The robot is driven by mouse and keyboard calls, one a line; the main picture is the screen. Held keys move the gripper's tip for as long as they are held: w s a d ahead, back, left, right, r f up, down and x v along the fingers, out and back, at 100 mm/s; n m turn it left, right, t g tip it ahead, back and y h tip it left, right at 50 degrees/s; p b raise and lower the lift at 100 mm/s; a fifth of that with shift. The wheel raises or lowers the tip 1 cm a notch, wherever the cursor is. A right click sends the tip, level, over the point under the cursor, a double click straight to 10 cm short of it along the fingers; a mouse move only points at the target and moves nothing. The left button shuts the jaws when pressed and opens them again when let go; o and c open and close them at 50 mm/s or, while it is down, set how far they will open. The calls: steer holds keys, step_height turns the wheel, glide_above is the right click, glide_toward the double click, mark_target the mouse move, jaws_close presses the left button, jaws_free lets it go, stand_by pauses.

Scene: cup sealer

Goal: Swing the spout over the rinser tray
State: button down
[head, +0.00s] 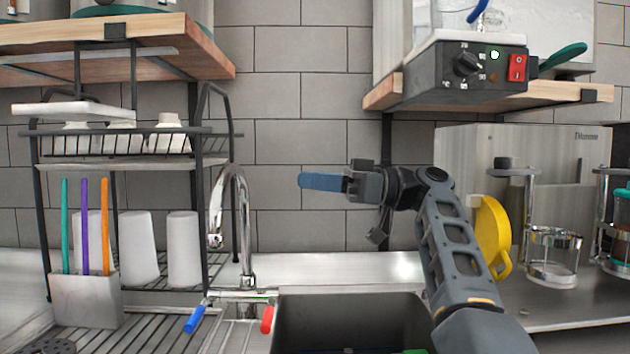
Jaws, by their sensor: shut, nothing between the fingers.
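The chrome gooseneck spout (245,225) rises behind the sink's left edge. Its arch bends over to the left, and its outlet hangs at the left, in front of the dish rack's right side. A blue lever (195,318) and a red lever (267,319) flank its base. A ribbed metal drain surface (165,341) lies at the lower left; I cannot tell whether this is the rinser tray. My gripper (302,181) is shut and empty, its blue fingers pointing left. It is in the air to the right of the spout, apart from it.
The sink basin (350,318) lies below my gripper. A black dish rack (130,165) with white cups stands at left, with a holder (87,298) of coloured sticks before it. A shelf with a black control box (468,66) hangs upper right. A yellow-handled item (493,237) is right of my arm.

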mark_target(234, 175)
steer(key=a, duration=0.3)
steer(key=a+p, duration=0.1)
steer(key=a, duration=0.3)
steer(key=a+r+p, duration=0.1)
steer(key=a, duration=0.2)
steer(key=shift+w+a, duration=0.15)
steer(key=shift+a, duration=0.1)
steer(key=shift+a+f, duration=0.1)
steer(key=shift+a, duration=0.05)
steer(key=w+a+m+t+h+p, duration=0.3)
steer(key=a+m+t+h, duration=0.5)
steer(key=a+m+t, duration=0.3)
steer(key=a+t, duration=0.1)
steer(key=t, duration=0.3)
steer(key=shift+a+t+h, duration=0.3)
steer(key=shift+t+h, duration=0.1)
steer(key=shift+w+r, duration=0.1)
steer(key=shift+r, duration=0.15)
